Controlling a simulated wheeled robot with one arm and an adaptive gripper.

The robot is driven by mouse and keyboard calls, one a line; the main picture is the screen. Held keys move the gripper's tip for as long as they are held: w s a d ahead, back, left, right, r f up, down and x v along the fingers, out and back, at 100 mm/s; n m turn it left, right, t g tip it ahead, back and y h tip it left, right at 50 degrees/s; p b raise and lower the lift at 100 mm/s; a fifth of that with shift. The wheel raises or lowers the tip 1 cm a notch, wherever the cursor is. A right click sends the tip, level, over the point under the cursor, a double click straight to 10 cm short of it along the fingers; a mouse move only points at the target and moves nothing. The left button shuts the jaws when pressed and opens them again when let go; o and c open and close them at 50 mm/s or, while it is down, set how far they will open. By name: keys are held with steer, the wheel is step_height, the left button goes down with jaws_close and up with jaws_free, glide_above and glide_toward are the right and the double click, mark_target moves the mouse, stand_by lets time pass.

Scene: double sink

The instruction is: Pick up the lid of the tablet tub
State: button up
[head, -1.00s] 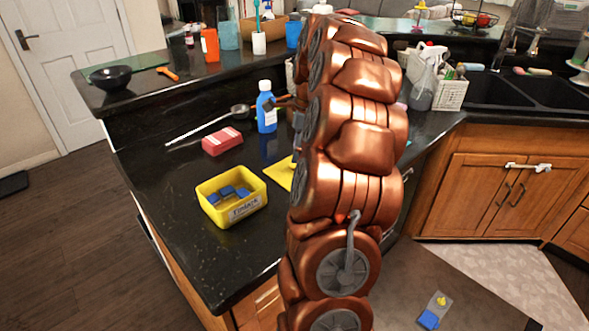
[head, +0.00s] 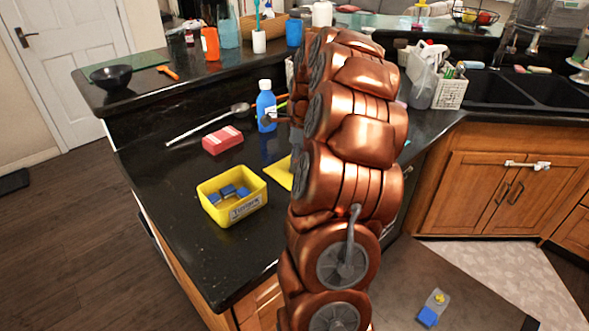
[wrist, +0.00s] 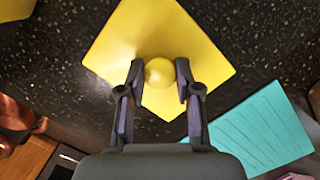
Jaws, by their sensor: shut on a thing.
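The yellow lid (wrist: 150,35) is a flat square plate with a round knob (wrist: 159,72). In the wrist view the fingertips of my gripper (wrist: 158,75) stand on both sides of the knob and are shut on it. In the head view my arm hides most of the lid (head: 279,174); only its left part shows, at counter level. I cannot tell whether it is clear of the counter. The yellow tub (head: 234,214) stands open and upright to the left, with several blue tablets inside and a label on its front.
A red-pink block (head: 222,140), a long-handled spoon (head: 205,123) and a blue bottle (head: 266,108) are behind the tub. A turquoise sheet-like item (wrist: 262,130) lies right of the lid in the wrist view. The counter around the tub is clear.

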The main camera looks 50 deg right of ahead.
jaws_close()
